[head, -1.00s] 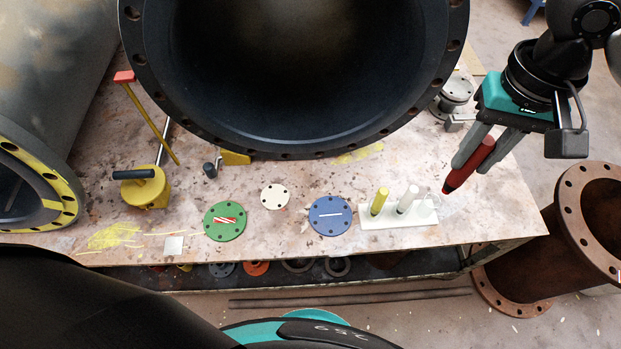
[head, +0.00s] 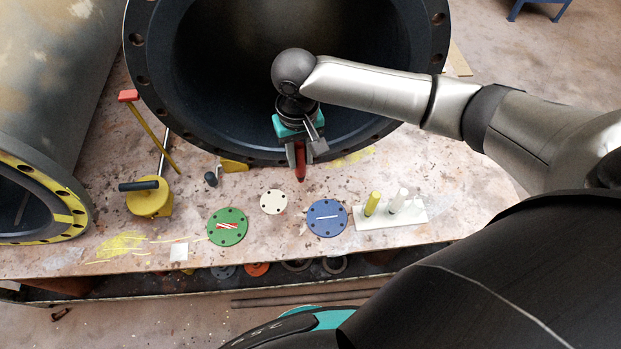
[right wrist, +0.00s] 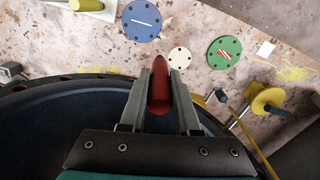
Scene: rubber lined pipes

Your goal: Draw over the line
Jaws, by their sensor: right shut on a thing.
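My right gripper (head: 299,160) is shut on a red marker (head: 301,174), which points tip down above the table, apart from it. In the right wrist view the red marker (right wrist: 160,92) sits between the two fingers. Below and around lie a green disc (head: 228,239) with red and white stripes, a small plain white disc (head: 273,193) and a blue disc (head: 327,231) with one white line (head: 327,218). A white holder (head: 405,222) carries a yellow marker (head: 371,204) and a white marker (head: 397,200). My left gripper is out of view.
A large black flanged pipe (head: 150,95) stands right behind the gripper. A yellow tool (head: 150,202) and a yellow-rimmed pipe (head: 65,222) are at the left. The worktable (head: 260,258) has bare room around the discs.

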